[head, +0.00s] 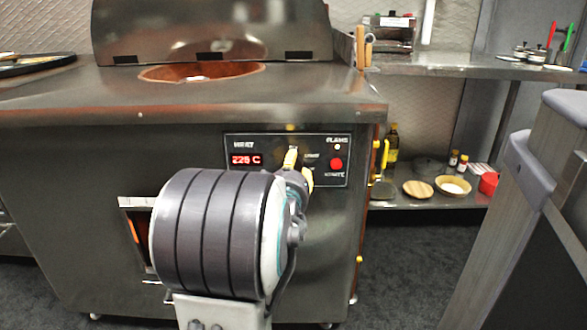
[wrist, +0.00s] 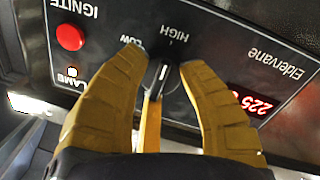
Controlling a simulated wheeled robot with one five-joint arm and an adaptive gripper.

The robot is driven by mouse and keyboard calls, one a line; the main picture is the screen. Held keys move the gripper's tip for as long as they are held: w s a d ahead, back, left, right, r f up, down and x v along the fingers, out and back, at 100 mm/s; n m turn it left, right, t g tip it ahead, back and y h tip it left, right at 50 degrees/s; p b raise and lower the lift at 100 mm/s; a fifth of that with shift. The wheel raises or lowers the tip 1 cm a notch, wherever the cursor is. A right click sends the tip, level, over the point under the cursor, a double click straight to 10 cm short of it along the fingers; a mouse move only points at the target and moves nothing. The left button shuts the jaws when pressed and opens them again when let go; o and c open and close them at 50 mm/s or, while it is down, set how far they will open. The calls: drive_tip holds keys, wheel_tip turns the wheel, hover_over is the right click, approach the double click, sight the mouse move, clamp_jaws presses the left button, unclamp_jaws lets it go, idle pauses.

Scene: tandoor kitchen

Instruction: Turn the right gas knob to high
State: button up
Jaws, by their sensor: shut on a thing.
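The gas knob (wrist: 163,76) is a dark round knob with a pale pointer line, on the oven's black control panel (wrist: 225,45). In the wrist view its pointer line lies near the HIGH mark; the exact setting is hard to read. LOW is printed beside HIGH. My gripper (wrist: 161,60) has its yellow-brown fingers on either side of the knob and is shut on it. In the head view my gripper (head: 298,168) is at the panel's middle and my arm hides the knob. No second knob shows.
The red ignite button (head: 336,164) and pale flame lamp (head: 337,147) are right of my gripper. The heat display (head: 246,159) reads about 225 C. The steel oven top (head: 200,100) juts above the panel. A shelf (head: 420,203) with bowls stands at right.

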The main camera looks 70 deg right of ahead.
sight(294, 122)
drive_tip(key=shift+f, duration=0.1)
drive_tip(key=o, duration=1.2)
drive_tip(key=shift+r, duration=5.05)
drive_tip(key=shift+w, duration=0.15)
